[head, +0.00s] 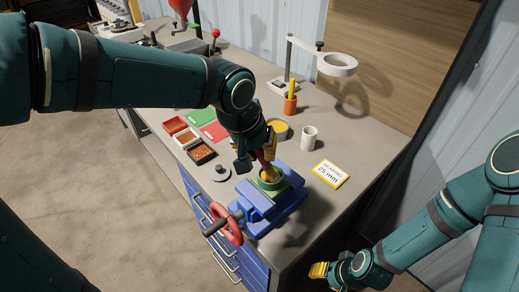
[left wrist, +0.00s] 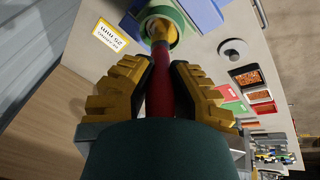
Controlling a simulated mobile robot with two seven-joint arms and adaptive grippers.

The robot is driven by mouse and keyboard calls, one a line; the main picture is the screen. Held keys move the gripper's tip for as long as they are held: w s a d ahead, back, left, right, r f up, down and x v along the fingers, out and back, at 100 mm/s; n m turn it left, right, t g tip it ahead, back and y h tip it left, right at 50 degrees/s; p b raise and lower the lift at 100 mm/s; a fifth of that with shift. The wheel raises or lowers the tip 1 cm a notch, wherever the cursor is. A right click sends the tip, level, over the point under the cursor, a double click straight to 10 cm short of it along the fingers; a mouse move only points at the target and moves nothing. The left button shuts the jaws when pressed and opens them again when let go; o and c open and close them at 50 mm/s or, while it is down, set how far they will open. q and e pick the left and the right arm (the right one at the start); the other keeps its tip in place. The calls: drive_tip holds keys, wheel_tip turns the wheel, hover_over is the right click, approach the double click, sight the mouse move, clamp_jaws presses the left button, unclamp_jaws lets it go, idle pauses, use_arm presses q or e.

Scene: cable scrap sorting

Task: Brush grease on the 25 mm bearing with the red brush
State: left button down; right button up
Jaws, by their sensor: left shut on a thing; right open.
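My left gripper (head: 258,150) is shut on the red brush (left wrist: 160,85), whose handle runs between the yellow fingers. The brush points down and its yellowish tip (left wrist: 159,33) is at the opening of a green ring (head: 271,187) in the blue vise (head: 258,207). The ring also shows at the top of the left wrist view (left wrist: 176,17). Yellow material shows inside it; whether the bristles touch the wall is unclear. A card (head: 330,174) reading "25 mm" lies beside the vise. My right gripper (head: 320,271) is open and empty, low at the right, off the bench.
A yellow-filled tin (head: 281,131), a white cup (head: 309,138) and an orange holder (head: 290,105) stand behind the vise. A ring stand (head: 337,65) rises at the back. Small trays (head: 202,153) and a grey lidded disc (head: 220,173) lie left. The vise has a red handle (head: 229,230).

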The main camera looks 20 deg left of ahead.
use_arm(q)
drive_tip(key=shift+f+b, duration=0.4)
drive_tip(key=shift+f, duration=0.15)
